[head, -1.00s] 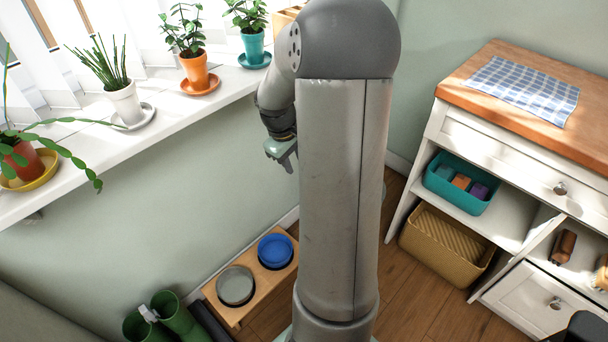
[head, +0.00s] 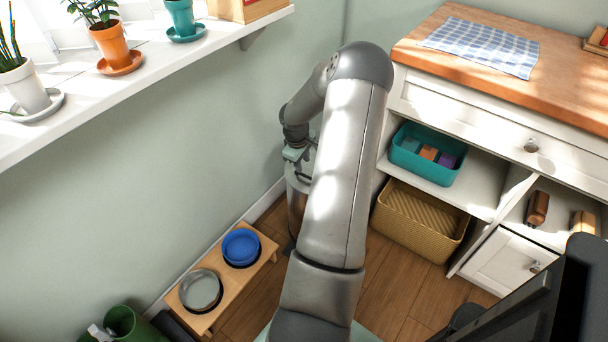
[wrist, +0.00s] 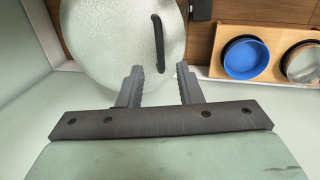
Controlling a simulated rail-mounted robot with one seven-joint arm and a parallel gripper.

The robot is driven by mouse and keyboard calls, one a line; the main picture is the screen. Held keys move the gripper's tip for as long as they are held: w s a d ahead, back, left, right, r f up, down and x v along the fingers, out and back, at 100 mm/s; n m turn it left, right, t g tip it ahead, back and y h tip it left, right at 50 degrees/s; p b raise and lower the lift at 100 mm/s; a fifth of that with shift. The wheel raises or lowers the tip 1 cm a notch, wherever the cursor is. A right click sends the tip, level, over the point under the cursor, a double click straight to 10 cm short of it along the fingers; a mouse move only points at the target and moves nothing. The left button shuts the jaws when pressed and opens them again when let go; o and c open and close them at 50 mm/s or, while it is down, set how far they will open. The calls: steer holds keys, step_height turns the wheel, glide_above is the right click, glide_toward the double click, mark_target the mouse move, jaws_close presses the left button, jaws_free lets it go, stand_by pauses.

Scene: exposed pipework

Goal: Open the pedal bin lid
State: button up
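The pedal bin (head: 297,200) stands in the corner between the wall and the cabinet, partly hidden behind my arm. In the wrist view its round, pale metallic lid (wrist: 105,40) is seen from above and looks closed. A dark curved handle (wrist: 157,40) lies on the lid. A dark piece at the bin's front edge (wrist: 200,9) may be the pedal. My gripper (wrist: 160,68) is open and empty, its two fingers apart over the lid's edge near one end of the handle. I cannot tell whether they touch. In the head view my gripper (head: 298,155) is at the bin's top.
A wooden feeding stand (head: 222,276) with a blue bowl (head: 241,247) and a grey bowl (head: 200,290) is on the floor by the wall. A windowsill with potted plants (head: 115,45) is at upper left. A white cabinet (head: 470,125) with open shelves stands right of the bin.

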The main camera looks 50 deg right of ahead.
mark_target(305, 175)
steer(key=f, duration=0.3)
steer(key=d+f+b, duration=0.1)
steer(key=f, duration=0.2)
steer(key=shift+d+f, duration=0.1)
steer(key=shift+d, duration=0.05)
steer(key=shift+c, duration=0.2)
jaws_close()
